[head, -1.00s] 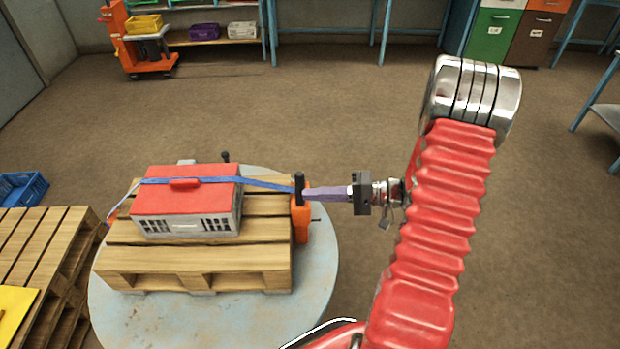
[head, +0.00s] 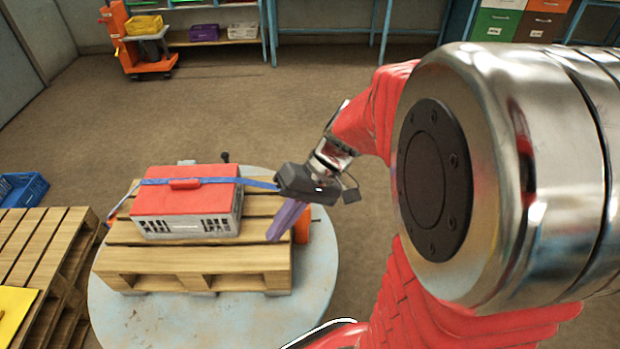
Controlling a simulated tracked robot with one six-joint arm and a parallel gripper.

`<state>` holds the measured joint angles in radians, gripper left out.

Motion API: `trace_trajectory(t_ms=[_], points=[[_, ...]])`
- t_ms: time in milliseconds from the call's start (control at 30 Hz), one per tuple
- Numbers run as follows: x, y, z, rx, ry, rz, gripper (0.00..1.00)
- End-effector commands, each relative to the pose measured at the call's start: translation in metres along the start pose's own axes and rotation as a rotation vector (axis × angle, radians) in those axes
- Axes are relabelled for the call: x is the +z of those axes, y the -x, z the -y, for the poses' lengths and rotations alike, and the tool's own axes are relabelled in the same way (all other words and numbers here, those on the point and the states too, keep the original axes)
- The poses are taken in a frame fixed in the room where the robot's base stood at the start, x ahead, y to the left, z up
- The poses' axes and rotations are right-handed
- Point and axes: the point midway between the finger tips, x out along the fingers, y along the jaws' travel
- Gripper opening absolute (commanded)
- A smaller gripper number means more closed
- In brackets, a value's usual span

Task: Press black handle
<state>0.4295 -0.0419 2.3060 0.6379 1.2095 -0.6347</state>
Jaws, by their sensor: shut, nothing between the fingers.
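The black handle belongs to the orange strap tightener (head: 302,228) at the right edge of the pallet. The handle is hidden behind my gripper, so I cannot tell its angle or whether I touch it. My gripper (head: 274,237) is shut and empty. Its purple fingers point down and to the left, in front of the tightener and over the pallet's right end in the picture. A blue strap (head: 213,181) runs over the red-lidded grey crate (head: 187,226) and out of sight behind my gripper's dark body.
The crate sits on a wooden pallet (head: 195,262) on a round pale turntable (head: 215,320). A small black knob (head: 225,157) stands behind the crate. Another pallet stack (head: 38,240) and a blue bin (head: 22,189) are at left. Open floor lies behind.

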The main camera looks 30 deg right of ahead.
Motion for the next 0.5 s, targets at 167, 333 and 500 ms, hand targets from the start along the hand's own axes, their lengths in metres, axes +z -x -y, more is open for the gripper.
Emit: trace_trajectory(t_ms=[167,333,500], points=[[0.019,0.008,0.011,0.148,0.051,-0.025,0.00],[0.033,0.018,0.019,0.276,0.094,-0.076,0.00],[0.043,0.031,0.025,0.391,0.141,-0.153,0.00]])
